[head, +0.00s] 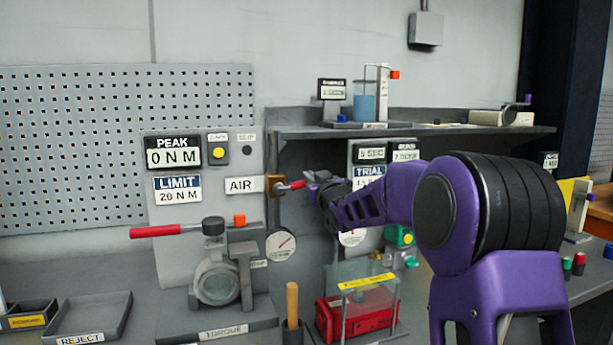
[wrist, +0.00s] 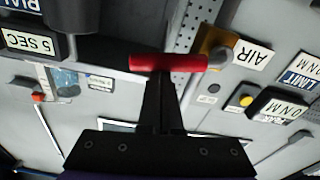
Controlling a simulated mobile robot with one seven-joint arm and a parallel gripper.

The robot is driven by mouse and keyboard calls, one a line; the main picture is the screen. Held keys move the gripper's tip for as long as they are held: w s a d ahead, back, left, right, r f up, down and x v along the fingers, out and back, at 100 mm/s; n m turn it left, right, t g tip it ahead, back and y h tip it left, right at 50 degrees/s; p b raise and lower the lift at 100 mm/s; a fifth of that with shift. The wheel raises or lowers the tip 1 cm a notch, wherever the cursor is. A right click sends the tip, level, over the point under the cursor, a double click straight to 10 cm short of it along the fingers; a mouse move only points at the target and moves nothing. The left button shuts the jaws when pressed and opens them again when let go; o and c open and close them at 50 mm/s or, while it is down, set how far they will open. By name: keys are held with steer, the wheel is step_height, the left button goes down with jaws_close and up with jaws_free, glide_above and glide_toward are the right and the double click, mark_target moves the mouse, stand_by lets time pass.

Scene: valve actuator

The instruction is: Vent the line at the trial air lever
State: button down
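The trial air lever is a red handle (head: 291,185) on a brass valve (head: 273,185), right of the AIR label in the head view. It points right and slightly up. My gripper (head: 313,184) is at the lever's free end. In the wrist view the red handle (wrist: 168,62) lies across the ends of my gripper's fingers (wrist: 163,95) and hides the tips. The fingers look close together, with the handle across them rather than between them. Contact is not certain. A round pressure gauge (head: 281,245) hangs below the valve; its reading is too small to read.
A torque rig (head: 217,275) with a long red-handled wrench (head: 160,231) stands left of the valve. A clear guard over a red box (head: 357,315) and a wooden handle (head: 292,302) stand below. A shelf (head: 440,130) runs above my arm. The TRIAL panel is partly hidden behind my arm.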

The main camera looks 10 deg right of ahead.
steer(key=shift+d+f+m+b, duration=0.3)
steer(key=shift+f+b, duration=0.1)
steer(key=shift+f, duration=0.4)
